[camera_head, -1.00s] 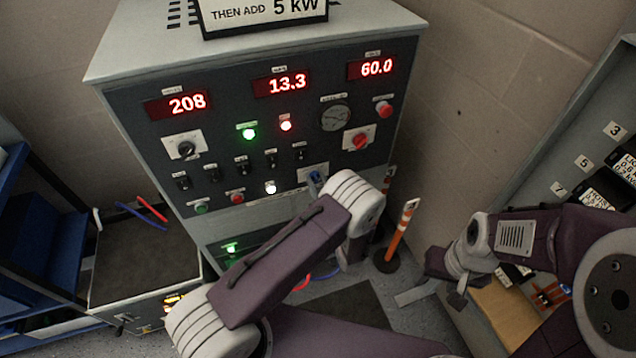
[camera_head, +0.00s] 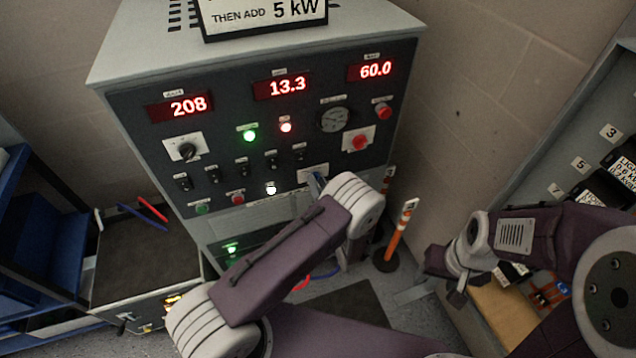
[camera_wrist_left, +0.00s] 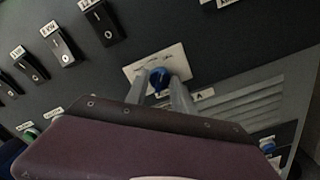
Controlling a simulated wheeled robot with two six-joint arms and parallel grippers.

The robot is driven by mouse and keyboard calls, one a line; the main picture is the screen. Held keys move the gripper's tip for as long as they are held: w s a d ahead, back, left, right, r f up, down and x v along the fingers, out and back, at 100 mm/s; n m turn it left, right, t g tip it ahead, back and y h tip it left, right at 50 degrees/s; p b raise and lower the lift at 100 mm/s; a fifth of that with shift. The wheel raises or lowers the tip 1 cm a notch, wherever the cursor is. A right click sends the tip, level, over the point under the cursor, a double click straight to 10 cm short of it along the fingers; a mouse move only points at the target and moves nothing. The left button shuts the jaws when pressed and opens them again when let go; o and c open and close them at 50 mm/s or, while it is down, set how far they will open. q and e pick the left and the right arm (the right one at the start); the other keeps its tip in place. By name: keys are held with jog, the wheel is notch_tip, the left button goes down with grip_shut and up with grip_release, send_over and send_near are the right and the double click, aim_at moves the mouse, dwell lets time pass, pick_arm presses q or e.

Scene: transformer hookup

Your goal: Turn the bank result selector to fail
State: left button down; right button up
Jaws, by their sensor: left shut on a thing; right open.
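The bank result selector is a blue knob (camera_wrist_left: 160,77) on a pale labelled plate (camera_wrist_left: 174,62) in the left wrist view. My left gripper (camera_wrist_left: 160,88) is shut on the knob, with one grey finger on each side of it. In the head view, a bit of the blue knob (camera_head: 318,178) shows low on the dark panel, beside my left wrist, which hides most of that gripper. The lettering on the plate is too small to read. My right gripper (camera_head: 443,280) is open and empty at the right, away from the panel.
The panel carries red displays (camera_head: 287,86), a black rotary knob (camera_head: 187,150), a red knob (camera_head: 361,142) and several black switches (camera_head: 272,161). An orange post (camera_head: 398,238) stands on the floor between my arms. A grey rack (camera_head: 578,157) is at the right.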

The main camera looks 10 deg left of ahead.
pick_arm(q)
jog(key=shift+m, duration=0.9)
jog(key=c, duration=1.1)
grip_release()
jog(key=v, duration=0.9)
